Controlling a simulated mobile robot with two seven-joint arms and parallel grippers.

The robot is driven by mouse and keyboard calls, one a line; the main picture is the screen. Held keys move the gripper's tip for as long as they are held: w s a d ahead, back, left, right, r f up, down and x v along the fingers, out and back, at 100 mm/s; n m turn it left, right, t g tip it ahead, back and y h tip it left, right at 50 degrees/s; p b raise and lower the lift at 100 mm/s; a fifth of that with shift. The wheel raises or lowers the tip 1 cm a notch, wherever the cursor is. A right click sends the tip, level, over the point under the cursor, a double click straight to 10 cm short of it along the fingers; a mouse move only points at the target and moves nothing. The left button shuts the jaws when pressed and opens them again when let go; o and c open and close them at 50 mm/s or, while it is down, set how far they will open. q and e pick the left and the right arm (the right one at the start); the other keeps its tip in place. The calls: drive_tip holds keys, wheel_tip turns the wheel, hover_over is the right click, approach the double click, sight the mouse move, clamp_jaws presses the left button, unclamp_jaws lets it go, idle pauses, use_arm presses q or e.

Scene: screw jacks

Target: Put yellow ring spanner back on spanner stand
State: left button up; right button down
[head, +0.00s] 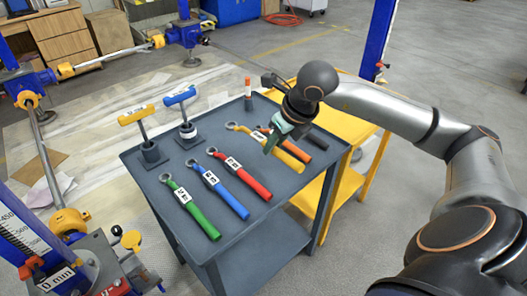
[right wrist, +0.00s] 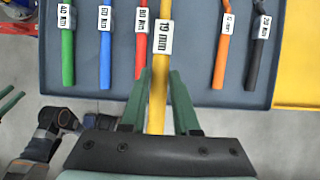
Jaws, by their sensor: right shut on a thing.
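The yellow ring spanner (head: 286,157) is held in my right gripper (head: 277,137) above the dark grey table top, its ring pointing towards the red spanner's side. In the right wrist view its yellow handle (right wrist: 157,95) with a 19 mm label runs between the two green fingers. The right gripper is shut on it. No separate spanner stand is recognisable; the dark grey table (head: 178,228) bears the other spanners. My left gripper is not in the head view; two green fingers (right wrist: 12,100) at the right wrist view's left edge look like its own, apart and empty.
Green (head: 189,206), blue (head: 217,189) and red (head: 241,174) spanners lie on the table in front; orange (right wrist: 222,50) and black (right wrist: 257,52) ones lie beyond. Yellow (head: 136,116) and blue (head: 180,96) T-handled tools stand upright at the back left. A yellow table (head: 345,187) adjoins on the right.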

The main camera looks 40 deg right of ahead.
drive_tip(key=w+d+f, duration=0.1)
drive_tip(key=w+f, duration=0.1)
drive_tip(key=w+d+f, duration=0.1)
drive_tip(key=w+f, duration=0.1)
drive_tip(key=w+d+f, duration=0.2)
drive_tip(key=shift+b, duration=0.3)
drive_tip(key=shift+w+d+f, duration=0.3)
drive_tip(key=shift+f, duration=0.15)
drive_tip(key=shift+w+d+f, duration=0.1)
drive_tip(key=shift+w+f, duration=0.05)
drive_tip(key=shift+f, duration=0.1)
wheel_tip(320, 180, down, 2)
drive_tip(key=shift+f, duration=0.25)
drive_tip(key=shift+f+b, duration=0.3)
drive_tip(key=shift+f, duration=0.05)
